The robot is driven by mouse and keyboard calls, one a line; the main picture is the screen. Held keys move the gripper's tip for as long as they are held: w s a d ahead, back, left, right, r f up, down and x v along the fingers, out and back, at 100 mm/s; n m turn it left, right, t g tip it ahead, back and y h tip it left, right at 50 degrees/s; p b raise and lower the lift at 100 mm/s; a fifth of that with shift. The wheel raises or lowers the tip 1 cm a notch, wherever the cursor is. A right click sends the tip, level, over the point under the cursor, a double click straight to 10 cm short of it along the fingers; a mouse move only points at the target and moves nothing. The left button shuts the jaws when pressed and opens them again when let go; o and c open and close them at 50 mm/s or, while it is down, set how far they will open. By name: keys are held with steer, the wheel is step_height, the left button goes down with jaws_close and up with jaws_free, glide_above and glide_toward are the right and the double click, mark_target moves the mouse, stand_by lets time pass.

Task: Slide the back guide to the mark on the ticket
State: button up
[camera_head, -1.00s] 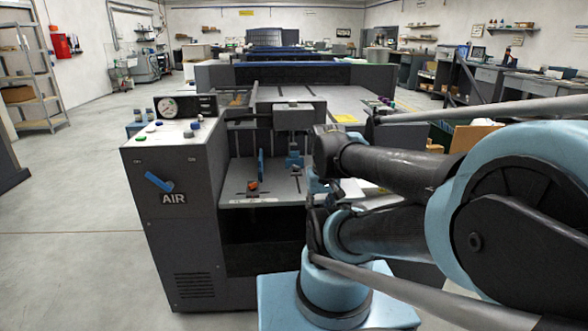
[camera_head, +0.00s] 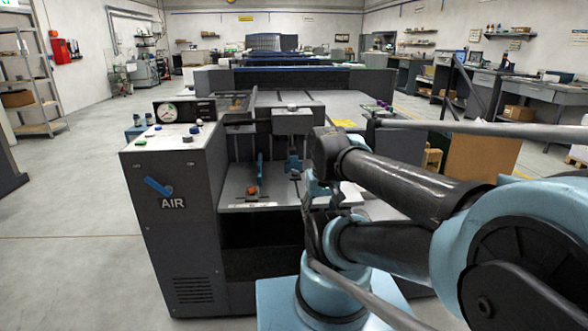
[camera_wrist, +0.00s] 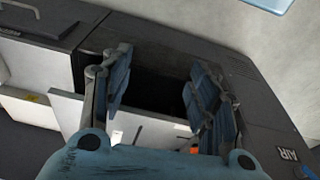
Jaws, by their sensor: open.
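The feeder tray (camera_head: 235,198) of the dark machine carries a blue upright guide (camera_head: 259,165) with an orange knob (camera_head: 252,190) near it. A second blue part (camera_head: 294,163) stands to the right. I cannot tell which is the back guide. A white strip (camera_head: 248,205) lies on the tray's front edge; its marks are too small to read, and I cannot identify the ticket. My gripper (camera_wrist: 162,98) is open and empty in the wrist view, facing the machine. An orange spot (camera_wrist: 193,150) shows below its right finger. In the head view my arm hides most of the gripper.
The grey AIR cabinet (camera_head: 175,235) stands left of the tray, with a gauge and knobs on top. A yellow paper (camera_head: 343,123) lies on the flat surface behind. A brown panel (camera_head: 480,158) stands at the right. The floor at the left is clear.

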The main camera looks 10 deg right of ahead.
steer(key=w+r, duration=0.7)
steer(key=w, duration=0.3)
step_height(320, 180, up, 6)
steer(key=t, duration=0.2)
glide_above(294, 156)
steer(key=s, duration=0.6)
steer(key=shift+m, duration=0.4)
steer(key=x, duration=1.7)
